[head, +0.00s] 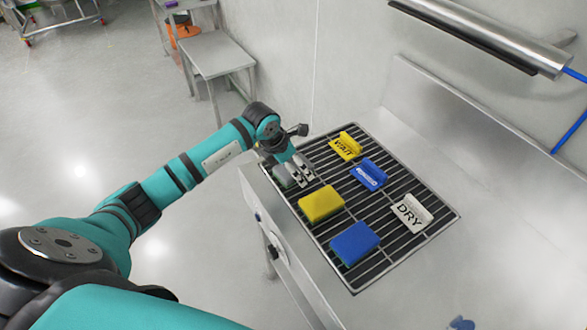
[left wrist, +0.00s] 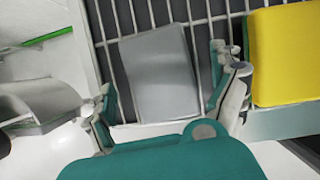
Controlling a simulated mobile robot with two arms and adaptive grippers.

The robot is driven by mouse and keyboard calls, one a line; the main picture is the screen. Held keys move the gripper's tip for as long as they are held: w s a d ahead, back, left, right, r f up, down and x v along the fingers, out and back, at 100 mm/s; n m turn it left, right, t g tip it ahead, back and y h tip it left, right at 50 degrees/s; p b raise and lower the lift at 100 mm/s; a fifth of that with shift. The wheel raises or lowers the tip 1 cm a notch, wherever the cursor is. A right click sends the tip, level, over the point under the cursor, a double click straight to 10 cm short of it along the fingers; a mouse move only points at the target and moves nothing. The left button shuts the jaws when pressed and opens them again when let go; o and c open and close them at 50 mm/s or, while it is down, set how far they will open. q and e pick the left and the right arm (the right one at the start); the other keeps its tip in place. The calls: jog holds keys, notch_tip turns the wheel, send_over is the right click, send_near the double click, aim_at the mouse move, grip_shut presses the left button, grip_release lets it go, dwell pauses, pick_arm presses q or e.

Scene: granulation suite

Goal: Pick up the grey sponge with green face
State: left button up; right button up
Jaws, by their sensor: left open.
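The grey sponge (left wrist: 160,72) lies on the rack's bars in the left wrist view, its grey side toward the camera. My left gripper (head: 301,179) is open over the sponge. In the left wrist view its two fingers (left wrist: 161,80) stand on either side of the sponge, with a gap on at least the right side. My right gripper is out of view.
A yellow sponge (head: 321,204) lies close beside my left gripper, with a blue sponge (head: 354,243) beyond it. A wall rises behind the counter.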

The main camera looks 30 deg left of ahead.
pick_arm(q)
jog(key=shift+f+b, duration=0.25)
jog(key=shift+b, duration=0.05)
jog(key=shift+c, duration=0.4)
jog(key=c, duration=0.9)
